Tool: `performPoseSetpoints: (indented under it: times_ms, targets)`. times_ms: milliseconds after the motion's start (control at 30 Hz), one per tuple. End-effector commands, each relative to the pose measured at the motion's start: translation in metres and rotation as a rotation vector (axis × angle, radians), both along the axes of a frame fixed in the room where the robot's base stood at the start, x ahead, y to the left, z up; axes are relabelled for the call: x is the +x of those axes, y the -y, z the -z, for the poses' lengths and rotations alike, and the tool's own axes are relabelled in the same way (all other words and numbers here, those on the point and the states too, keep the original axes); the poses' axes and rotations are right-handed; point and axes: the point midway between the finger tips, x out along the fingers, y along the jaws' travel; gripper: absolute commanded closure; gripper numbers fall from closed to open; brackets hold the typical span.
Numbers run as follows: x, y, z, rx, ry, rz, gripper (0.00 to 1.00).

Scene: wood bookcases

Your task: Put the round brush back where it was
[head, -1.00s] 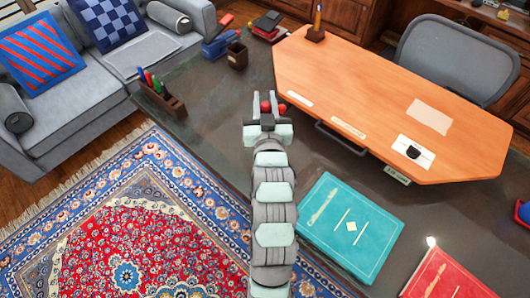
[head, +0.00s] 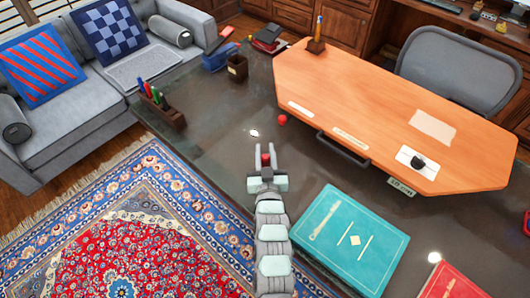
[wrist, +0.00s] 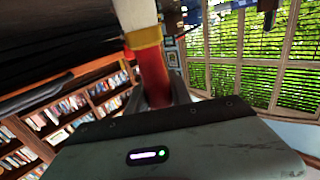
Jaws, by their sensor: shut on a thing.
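My gripper (head: 265,158) is above the dark glossy table, near its edge by the rug. It is shut on a red-handled thing, likely the round brush, whose red end (head: 265,160) shows between the fingers in the head view. In the wrist view the brush (wrist: 153,75) has a red handle, a gold band and a pale part above, cut off by the top edge. My gripper's fingers flank the handle there. The height above the table is hard to tell.
A small red ball (head: 282,119) lies on the dark table (head: 215,125) beyond my gripper. A pen holder (head: 168,113), a dark cup (head: 237,67) and a teal book (head: 340,260) stand around. An orange desk panel (head: 370,100) is at right. The table left of my gripper is clear.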

Motion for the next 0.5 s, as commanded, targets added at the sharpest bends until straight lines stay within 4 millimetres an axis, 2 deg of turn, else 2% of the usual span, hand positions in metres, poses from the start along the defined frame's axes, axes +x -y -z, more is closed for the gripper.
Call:
performPoseSetpoints:
  times_ms: [333,367,500]
  targets:
    - [0.0001,0.0000,0.0025,-0.001,0.004,0.000,1.00]
    - [0.0001,0.0001,0.0014,-0.001,0.004,0.000,0.72]
    - [0.0001,0.0001,0.0009,0.000,0.004,0.000,0.60]
